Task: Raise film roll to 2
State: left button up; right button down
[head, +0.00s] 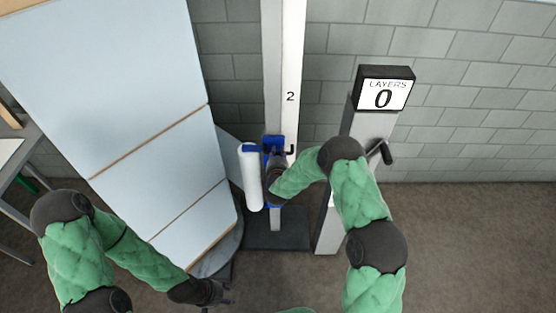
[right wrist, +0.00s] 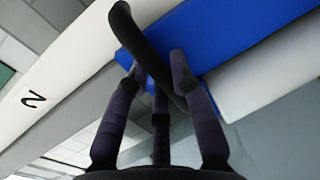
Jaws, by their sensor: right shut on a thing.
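The white film roll (head: 252,178) stands upright on the left side of a blue carriage (head: 273,141). The carriage sits low on a tall white mast (head: 284,50), well below the mark 2 (head: 290,97). My right gripper (head: 277,153) is at the carriage, partly hiding it. In the right wrist view its fingers (right wrist: 158,80) are shut on a black curved handle (right wrist: 135,40) in front of the blue carriage (right wrist: 245,45). The mark 2 (right wrist: 34,99) shows there at the left. My left gripper (head: 218,292) is low in the head view, apart from everything, its fingers spread and empty.
A grey post (head: 362,130) right of the mast carries a LAYERS display (head: 384,95) reading 0 and a black crank (head: 381,153). Large pale panels (head: 110,90) stand at the left. A dark base plate (head: 290,238) lies under the mast. Floor at the right is clear.

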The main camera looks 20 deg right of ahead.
notch_tip(320, 180, up, 21)
jog(key=p, duration=1)
jog(key=shift+p, duration=0.3)
jog(key=c, duration=1)
grip_release()
jog(key=shift+c, duration=0.2)
jog(key=shift+s, duration=0.1)
jog(key=v, duration=1.1)
jog(key=shift+s+a, duration=0.2)
jog(key=shift+s, duration=0.15)
